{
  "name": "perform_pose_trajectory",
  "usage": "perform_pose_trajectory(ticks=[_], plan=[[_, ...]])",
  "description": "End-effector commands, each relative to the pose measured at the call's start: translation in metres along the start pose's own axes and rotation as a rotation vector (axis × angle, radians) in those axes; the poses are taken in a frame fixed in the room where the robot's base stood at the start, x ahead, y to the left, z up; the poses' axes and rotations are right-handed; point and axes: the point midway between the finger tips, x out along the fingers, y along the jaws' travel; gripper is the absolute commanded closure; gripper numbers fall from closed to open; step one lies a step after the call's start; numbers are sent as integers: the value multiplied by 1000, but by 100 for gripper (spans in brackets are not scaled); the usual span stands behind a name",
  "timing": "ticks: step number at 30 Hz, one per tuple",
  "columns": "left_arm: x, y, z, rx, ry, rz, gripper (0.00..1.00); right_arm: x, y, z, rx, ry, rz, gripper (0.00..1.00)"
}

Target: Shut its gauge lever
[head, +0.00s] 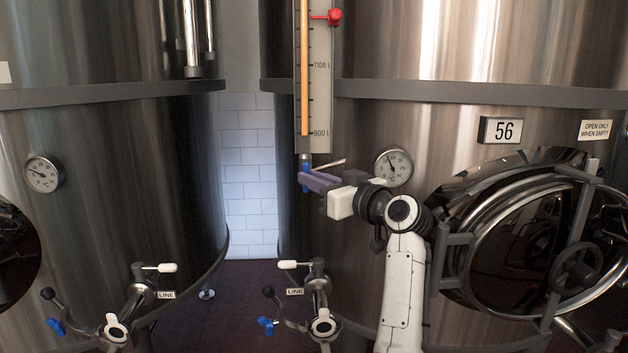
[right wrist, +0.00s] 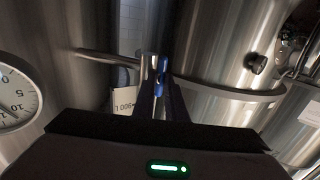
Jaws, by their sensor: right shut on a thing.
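The sight gauge (head: 319,90) is a scaled strip with an orange column on the front of tank 56 in the head view. Its blue gauge lever (head: 304,178) sits at the foot of the gauge; it also shows in the right wrist view (right wrist: 161,76). My right gripper (head: 308,181) reaches in from the right and is shut on the blue lever. In the right wrist view its two dark fingers close around the lever. The fingers partly hide the lever in the head view. My left gripper is not in view.
A round dial (head: 393,167) is close behind my right wrist. The manway door (head: 480,239) with its handwheel projects at the right. Below are line valves with white and blue handles (head: 266,323). A red marker (head: 328,17) is on the gauge.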

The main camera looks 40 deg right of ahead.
Motion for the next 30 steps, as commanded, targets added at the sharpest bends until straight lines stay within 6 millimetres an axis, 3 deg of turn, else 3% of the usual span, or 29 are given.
perform_pose_trajectory(ticks=[13, 30], plan=[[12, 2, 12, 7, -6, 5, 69, 0, 0, 8, 109, 71, -1, 100], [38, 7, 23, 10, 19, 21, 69, 1, -2, 16, 543, 360, -2, 100]])
